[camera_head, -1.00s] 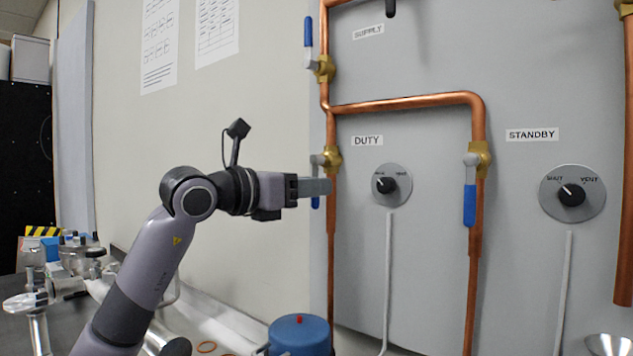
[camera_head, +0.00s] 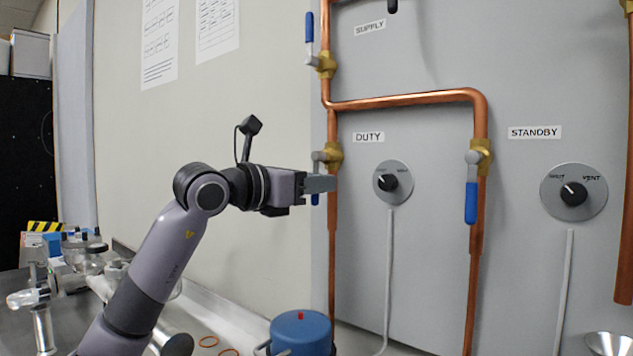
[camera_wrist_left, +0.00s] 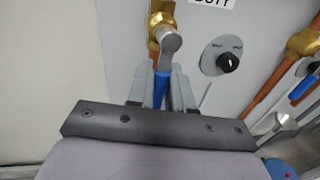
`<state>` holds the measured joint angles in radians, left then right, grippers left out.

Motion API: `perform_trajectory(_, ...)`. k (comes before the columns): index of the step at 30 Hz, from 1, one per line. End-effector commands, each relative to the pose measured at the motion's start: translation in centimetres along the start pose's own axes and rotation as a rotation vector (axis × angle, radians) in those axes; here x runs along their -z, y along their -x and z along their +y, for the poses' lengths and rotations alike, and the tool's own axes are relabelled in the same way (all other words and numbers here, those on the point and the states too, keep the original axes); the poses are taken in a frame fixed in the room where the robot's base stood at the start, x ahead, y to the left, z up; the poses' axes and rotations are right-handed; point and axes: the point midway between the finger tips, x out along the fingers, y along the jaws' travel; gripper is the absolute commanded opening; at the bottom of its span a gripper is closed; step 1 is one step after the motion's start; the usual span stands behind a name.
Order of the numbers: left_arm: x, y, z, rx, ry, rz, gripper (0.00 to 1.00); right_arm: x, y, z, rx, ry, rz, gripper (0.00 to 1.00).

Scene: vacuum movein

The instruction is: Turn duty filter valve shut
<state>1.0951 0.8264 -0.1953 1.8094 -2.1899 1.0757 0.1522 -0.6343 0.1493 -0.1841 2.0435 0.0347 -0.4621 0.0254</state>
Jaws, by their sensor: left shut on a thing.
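The duty filter valve is a brass valve (camera_head: 333,156) on the vertical copper pipe, left of the DUTY label (camera_head: 368,137). Its lever has a grey metal top and a blue grip that points down along the pipe. My left gripper (camera_head: 322,184) is at this lever, with its fingers level in the head view. In the left wrist view the blue grip (camera_wrist_left: 160,88) lies between the two fingers, which are shut on it. The fingers hide part of the grip in the head view. My right gripper is not in view.
A blue-handled valve (camera_head: 472,190) hangs on the right pipe, and another blue lever (camera_head: 310,27) points up above. A DUTY dial (camera_head: 393,181) and a STANDBY dial (camera_head: 573,191) are on the panel. A blue canister (camera_head: 300,333) stands below my gripper.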

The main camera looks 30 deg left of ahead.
Motion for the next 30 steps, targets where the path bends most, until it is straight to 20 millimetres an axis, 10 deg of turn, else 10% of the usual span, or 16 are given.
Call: perform_trajectory(30,-2.0,0.7,3.4,-0.001,-0.869,0.175,0.00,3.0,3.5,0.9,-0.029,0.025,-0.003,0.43)
